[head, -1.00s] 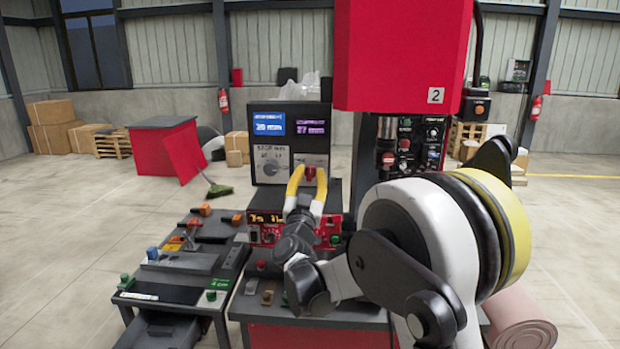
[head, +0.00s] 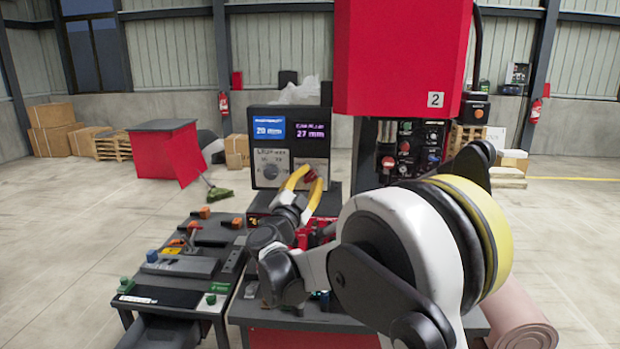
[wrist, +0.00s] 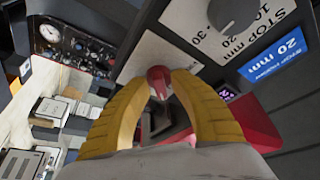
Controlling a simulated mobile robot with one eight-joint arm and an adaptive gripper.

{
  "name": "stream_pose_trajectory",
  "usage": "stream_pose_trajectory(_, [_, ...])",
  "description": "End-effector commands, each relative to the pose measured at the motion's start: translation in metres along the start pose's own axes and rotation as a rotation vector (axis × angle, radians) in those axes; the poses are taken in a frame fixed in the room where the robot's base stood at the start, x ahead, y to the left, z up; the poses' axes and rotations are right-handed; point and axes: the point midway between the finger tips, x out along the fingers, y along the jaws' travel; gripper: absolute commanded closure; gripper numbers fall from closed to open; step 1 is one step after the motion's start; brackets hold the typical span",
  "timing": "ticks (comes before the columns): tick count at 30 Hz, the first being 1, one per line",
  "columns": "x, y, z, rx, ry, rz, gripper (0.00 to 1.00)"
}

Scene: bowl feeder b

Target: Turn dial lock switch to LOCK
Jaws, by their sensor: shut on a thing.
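The red dial lock switch (head: 311,175) sits on the lower right of a black control box (head: 259,190), on a pale label plate. My gripper (head: 309,178) has its yellow fingers on either side of the red knob and is shut on it. In the wrist view the red knob (wrist: 157,83) shows between the yellow fingertips (wrist: 158,78), against the pale plate (wrist: 165,57). The fingers hide part of the plate, and I cannot read any LOCK mark or the knob's pointer.
A grey STOP dial (head: 270,172) is left of the knob, below a blue 20 mm display (head: 269,127) and a purple 27 mm display (head: 310,132). A red machine housing (head: 402,55) hangs at the right, above a black button panel (head: 409,150). A side table (head: 160,298) stands left.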

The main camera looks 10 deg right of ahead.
Motion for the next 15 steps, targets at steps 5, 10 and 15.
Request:
stream_pose_trajectory(5, [0.0007, -0.0011, -0.0009, 0.011, 0.002, 0.003, 1.00])
stream_pose_trajectory(10, [0.0007, -0.0011, -0.0009, 0.011, 0.002, 0.003, 1.00])
stream_pose_trajectory(15, [0.0007, -0.0011, -0.0009, 0.010, 0.002, 0.003, 0.66])
